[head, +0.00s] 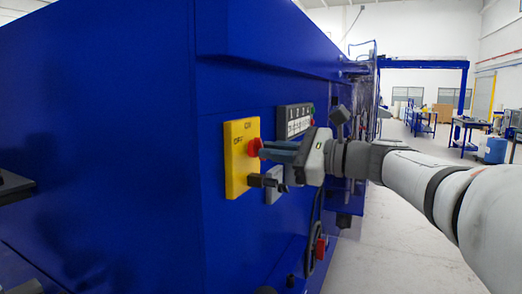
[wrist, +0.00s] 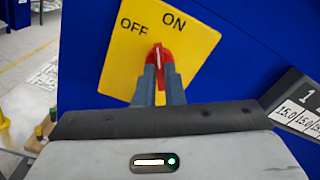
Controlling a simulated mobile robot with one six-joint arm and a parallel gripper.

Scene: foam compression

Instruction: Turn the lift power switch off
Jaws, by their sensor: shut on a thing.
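The lift power switch is a red knob (wrist: 160,55) on a yellow plate (wrist: 122,62) marked OFF at the left and ON at the right. A pale line on the knob points roughly between the two labels in the wrist view. In the head view the red knob (head: 254,147) stands out from the yellow plate (head: 237,172) on the blue machine. My gripper (wrist: 160,72) is shut on the knob, one finger on each side. It also shows in the head view (head: 265,151), reaching in from the right; the fingers partly hide the knob.
The blue machine wall (head: 110,120) fills the left. A panel with numbered labels (head: 295,120) is just right of the yellow plate, near my wrist. A red part (head: 320,248) is low on the machine. Open floor (head: 390,235) lies to the right, with blue workbenches (head: 468,130) far back.

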